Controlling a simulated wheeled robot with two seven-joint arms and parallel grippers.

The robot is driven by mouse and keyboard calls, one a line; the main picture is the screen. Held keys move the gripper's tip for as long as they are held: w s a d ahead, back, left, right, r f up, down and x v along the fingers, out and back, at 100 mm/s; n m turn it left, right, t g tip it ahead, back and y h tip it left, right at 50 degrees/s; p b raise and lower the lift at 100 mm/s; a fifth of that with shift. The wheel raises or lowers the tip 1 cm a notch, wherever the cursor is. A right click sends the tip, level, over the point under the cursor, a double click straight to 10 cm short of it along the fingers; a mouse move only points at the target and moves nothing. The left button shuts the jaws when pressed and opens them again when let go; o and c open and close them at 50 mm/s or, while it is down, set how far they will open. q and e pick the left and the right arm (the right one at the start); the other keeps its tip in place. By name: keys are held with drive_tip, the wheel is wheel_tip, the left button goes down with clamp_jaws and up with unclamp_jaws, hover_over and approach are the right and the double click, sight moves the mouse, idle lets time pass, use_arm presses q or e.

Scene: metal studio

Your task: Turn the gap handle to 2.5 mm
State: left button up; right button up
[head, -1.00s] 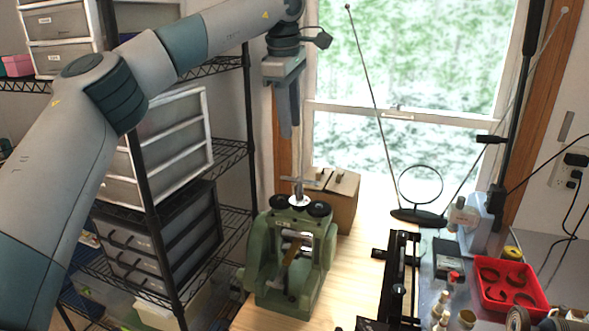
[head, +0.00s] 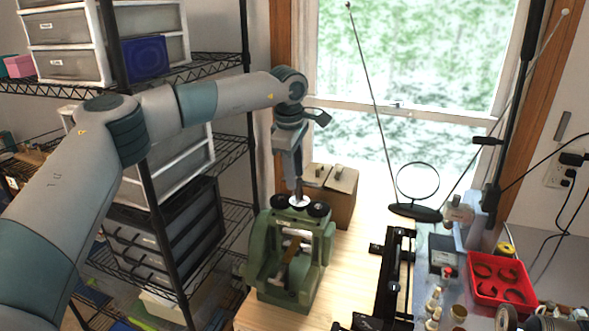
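A green rolling mill (head: 262,245) stands on the wooden bench. A pale round dial (head: 299,202) sits on its top between two dark knobs, with the thin screw of the gap handle (head: 298,188) rising from it. My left gripper (head: 296,178) points straight down over the mill, its fingertips at the top of this screw. The crossbar of the handle is largely hidden by the fingers. I cannot tell whether the fingers are shut on it. The dial's marks are too small to read. My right gripper is out of view.
A brown wooden box (head: 342,200) stands close behind the mill. A magnifier ring on a stand (head: 417,182) and a black rail (head: 392,275) are to the right. A red tray (head: 500,300) lies farther right. Wire shelving with drawers (head: 165,245) borders the left.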

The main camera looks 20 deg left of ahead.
use_arm(q)
clamp_jaws()
drive_tip(key=shift+f, duration=0.1)
drive_tip(key=shift+s+d+n+g+y+b, duration=0.2)
drive_tip(key=shift+n+y+b, duration=0.1)
drive_tip(key=shift+n+b, duration=1.45)
drive_tip(key=shift+s+d+n+g+y+b, duration=0.15)
drive_tip(key=shift+n+y+b, duration=0.15)
drive_tip(key=shift+n+b, duration=1.45)
drive_tip(key=shift+s+d+n+g+y+b, duration=0.1)
drive_tip(key=shift+d+n+g+y+b, duration=0.15)
drive_tip(key=shift+n+b, duration=1.45)
drive_tip(key=shift+n+p, duration=0.7)
drive_tip(key=shift+n, duration=0.1)
